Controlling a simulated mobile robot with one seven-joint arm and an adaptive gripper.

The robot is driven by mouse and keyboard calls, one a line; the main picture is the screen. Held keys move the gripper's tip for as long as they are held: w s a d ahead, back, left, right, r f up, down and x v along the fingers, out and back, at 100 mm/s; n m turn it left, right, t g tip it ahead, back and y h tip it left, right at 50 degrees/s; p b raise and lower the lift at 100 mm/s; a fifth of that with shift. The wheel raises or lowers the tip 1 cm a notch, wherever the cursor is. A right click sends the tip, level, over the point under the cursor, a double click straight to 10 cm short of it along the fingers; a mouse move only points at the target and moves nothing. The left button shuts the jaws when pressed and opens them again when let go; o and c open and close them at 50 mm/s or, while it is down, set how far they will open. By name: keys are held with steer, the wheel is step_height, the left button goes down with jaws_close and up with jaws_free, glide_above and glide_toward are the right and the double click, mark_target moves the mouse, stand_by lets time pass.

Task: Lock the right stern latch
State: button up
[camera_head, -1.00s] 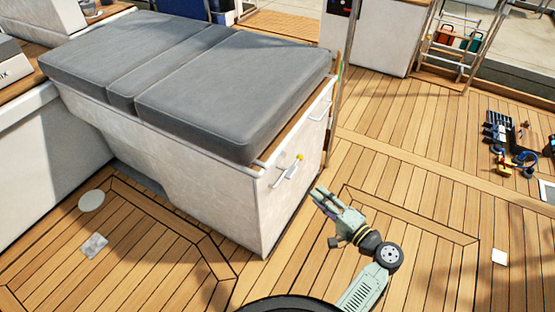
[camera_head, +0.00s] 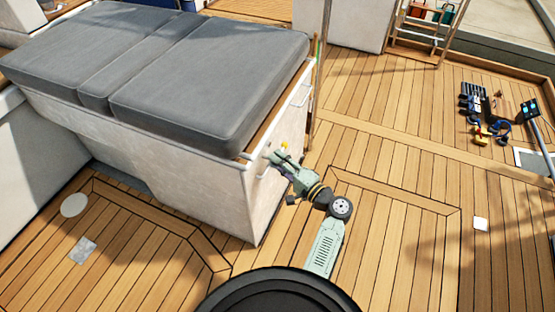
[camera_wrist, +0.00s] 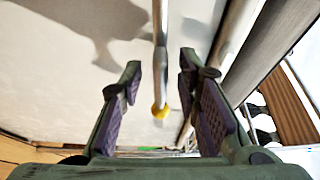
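A metal latch with a yellow knob (camera_head: 285,145) is on the white end panel of the cushioned bench, near its top right corner. In the wrist view the latch shows as a metal rod ending in a yellow tip (camera_wrist: 160,112). My gripper (camera_head: 277,158) is at the panel and hides most of the latch in the head view. In the wrist view my gripper (camera_wrist: 161,68) is open, with one finger on each side of the rod. Gaps show between the rod and both fingers. How deep the rod reaches between the fingers is hard to tell.
The bench has grey cushions (camera_head: 200,80) and a rail beside its right end. Several tools (camera_head: 485,115) lie on the deck at the right. The wooden deck (camera_head: 400,150) between is mostly clear.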

steer(key=shift+w+a, duration=0.25)
steer(key=shift+c, duration=0.4)
jaws_close()
stand_by(0.4)
